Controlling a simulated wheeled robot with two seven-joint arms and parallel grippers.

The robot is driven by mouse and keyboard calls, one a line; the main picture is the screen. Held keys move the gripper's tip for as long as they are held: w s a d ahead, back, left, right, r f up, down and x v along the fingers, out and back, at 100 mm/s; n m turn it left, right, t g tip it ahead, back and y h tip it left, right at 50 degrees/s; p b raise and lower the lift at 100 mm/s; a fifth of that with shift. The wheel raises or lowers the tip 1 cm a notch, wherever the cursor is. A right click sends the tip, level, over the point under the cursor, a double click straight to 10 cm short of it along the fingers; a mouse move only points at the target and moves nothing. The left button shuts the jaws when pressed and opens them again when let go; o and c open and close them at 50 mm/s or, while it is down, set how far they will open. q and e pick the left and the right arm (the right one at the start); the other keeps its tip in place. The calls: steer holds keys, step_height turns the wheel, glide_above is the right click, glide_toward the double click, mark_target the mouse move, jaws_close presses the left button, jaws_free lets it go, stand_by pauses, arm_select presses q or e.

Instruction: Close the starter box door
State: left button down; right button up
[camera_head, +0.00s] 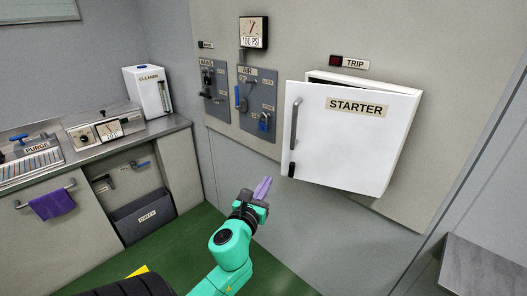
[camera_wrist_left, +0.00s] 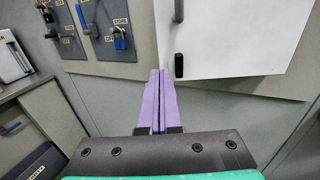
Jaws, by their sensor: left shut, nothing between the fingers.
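The white starter box (camera_head: 385,180) is on the wall at the right of the head view. Its white door (camera_head: 350,130), labelled STARTER, stands ajar, with a dark gap along the top. The door has a grey vertical handle (camera_head: 295,123) on its left side and a black latch piece (camera_head: 291,169) below it. The door also shows in the left wrist view (camera_wrist_left: 235,40), with the black piece (camera_wrist_left: 179,65) just right of the fingertips. My left gripper (camera_head: 264,185) has purple fingers, is shut and empty, and sits below and left of the door's lower left corner. My right gripper is not in view.
Left of the box are the AIR panel (camera_head: 257,100) with a blue padlock (camera_head: 264,122), the MAINS panel (camera_head: 214,90) and a pressure gauge (camera_head: 253,32). A counter (camera_head: 90,140) runs along the left. A grey surface (camera_head: 485,270) is at the lower right.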

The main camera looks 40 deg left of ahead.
arm_select(q)
steer(key=p, duration=0.1)
glide_toward(286, 155)
steer(key=p+x, duration=0.1)
steer(key=x, duration=0.6)
steer(key=shift+s, duration=0.1)
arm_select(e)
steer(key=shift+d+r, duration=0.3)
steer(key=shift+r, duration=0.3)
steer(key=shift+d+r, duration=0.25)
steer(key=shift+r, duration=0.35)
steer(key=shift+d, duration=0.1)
